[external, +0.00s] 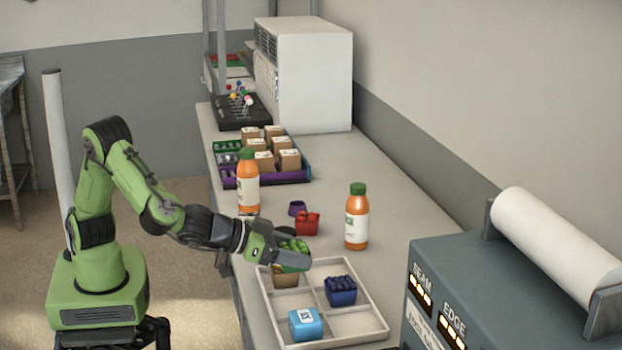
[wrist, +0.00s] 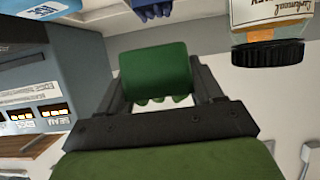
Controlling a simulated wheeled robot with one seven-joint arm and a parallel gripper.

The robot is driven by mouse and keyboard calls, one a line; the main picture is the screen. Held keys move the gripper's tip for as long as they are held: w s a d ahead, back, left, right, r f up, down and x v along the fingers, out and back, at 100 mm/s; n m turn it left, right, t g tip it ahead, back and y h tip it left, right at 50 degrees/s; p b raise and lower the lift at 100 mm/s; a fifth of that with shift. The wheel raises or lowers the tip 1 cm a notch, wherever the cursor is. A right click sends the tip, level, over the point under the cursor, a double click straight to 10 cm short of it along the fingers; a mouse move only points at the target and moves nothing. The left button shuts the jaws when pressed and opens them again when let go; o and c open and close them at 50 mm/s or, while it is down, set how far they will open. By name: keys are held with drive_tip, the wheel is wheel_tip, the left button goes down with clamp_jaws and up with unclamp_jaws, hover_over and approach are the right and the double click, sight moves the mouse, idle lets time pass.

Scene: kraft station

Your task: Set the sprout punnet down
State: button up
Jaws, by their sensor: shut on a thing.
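The green sprout punnet (wrist: 153,68) is between the fingers of my gripper (wrist: 158,88) in the wrist view, and the gripper is shut on it. In the external view the punnet (external: 292,246) shows green lumps above my gripper (external: 296,258), held over the back left part of the white divided tray (external: 377,318). A tan box (external: 286,281) shows just below the gripper in that back left compartment. The punnet's underside is hidden, so I cannot tell whether it touches anything.
A dark blue punnet (external: 341,292) and a light blue box (external: 305,324) sit in the tray; its front right compartment is empty. Orange bottles (external: 356,228) (external: 248,190), a red punnet (external: 307,224) and a purple one (external: 297,208) stand behind. A grey machine (external: 450,290) is at right.

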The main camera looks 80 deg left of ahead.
sight(294, 306)
wheel_tip(294, 306, down, 10)
drive_tip(key=b, duration=0.3)
drive_tip(key=shift+r, duration=0.2)
drive_tip(key=shift+f, duration=0.1)
drive_tip(key=o, duration=0.6)
drive_tip(key=shift+f, duration=0.1)
drive_tip(key=o, duration=0.5)
drive_tip(key=shift+c, duration=0.2)
